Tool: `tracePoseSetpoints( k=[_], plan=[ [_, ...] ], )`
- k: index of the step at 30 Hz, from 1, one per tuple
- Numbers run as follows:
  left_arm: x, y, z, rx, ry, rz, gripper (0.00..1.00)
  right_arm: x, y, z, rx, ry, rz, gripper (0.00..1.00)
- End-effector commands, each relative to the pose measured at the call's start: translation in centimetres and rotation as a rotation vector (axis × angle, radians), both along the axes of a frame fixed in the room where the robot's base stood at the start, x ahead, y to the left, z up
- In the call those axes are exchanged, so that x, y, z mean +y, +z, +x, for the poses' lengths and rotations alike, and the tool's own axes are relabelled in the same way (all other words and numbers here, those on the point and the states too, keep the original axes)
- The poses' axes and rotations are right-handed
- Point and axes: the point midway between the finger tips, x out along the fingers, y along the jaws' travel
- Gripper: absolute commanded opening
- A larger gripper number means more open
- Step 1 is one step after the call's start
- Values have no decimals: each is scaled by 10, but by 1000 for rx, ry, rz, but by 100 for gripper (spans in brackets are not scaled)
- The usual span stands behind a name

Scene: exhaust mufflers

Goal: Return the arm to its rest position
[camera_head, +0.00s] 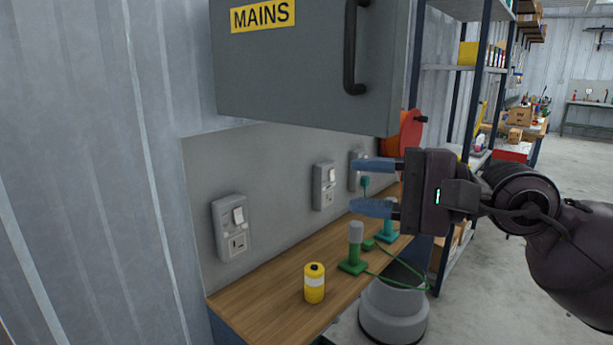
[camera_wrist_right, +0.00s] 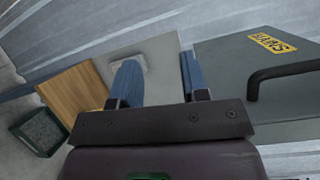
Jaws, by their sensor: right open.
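My right gripper (camera_head: 372,187) comes in from the right in the head view. Its two blue fingers are apart with nothing between them, and they point left toward the wall panel, above the wooden bench. In the right wrist view the open fingers (camera_wrist_right: 158,82) show against the grey panel and corrugated wall. My left gripper is in neither view.
A grey MAINS cabinet (camera_head: 300,70) with a black handle hangs above and left of the gripper. Switched sockets (camera_head: 231,228) line the panel. The wooden bench (camera_head: 262,290) bears a yellow cylinder (camera_head: 314,283) and a green-based device (camera_head: 354,250). Shelving stands behind.

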Motion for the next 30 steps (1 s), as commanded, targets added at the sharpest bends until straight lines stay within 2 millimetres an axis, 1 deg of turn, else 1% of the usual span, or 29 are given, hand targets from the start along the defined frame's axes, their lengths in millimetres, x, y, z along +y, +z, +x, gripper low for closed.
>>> tracePoseSetpoints(
  k=[1, 4, 8, 12, 14, 15, 17, 20, 21, 23, 24, 26, 27, 29, 30],
  plan=[
    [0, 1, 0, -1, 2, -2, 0, -2, -12, -1, 129, 14, 83, 41],
    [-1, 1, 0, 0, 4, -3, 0, -6, -31, -2, 387, 42, 256, 41],
    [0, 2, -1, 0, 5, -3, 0, -18, -56, 0, 721, 65, 492, 41],
    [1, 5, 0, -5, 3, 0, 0, -36, -87, 3, 1072, 84, 761, 41],
    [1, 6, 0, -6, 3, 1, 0, -46, -102, 5, 1218, 91, 882, 41],
    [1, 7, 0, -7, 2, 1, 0, -53, -113, 6, 1315, 95, 967, 41],
    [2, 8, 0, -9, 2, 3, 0, -64, -131, 7, 1454, 102, 1096, 41],
    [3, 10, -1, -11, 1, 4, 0, -84, -164, 7, 1674, 114, 1325, 41],
    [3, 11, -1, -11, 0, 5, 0, -92, -178, 6, 1757, 118, 1421, 41],
    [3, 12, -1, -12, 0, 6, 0, -104, -202, 3, 1875, 128, 1572, 41],
    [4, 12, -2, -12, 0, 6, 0, -112, -218, 0, 1950, 138, 1675, 41],
    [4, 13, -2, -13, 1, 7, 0, -125, -243, -6, 2052, 152, 1839, 41],
    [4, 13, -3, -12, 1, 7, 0, -133, -260, -11, 2114, 164, 1953, 41],
    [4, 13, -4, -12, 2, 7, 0, -145, -288, -22, 2195, 185, 2131, 41],
    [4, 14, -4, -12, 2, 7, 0, -152, -306, -30, -2179, -197, -2193, 41]
  ],
)
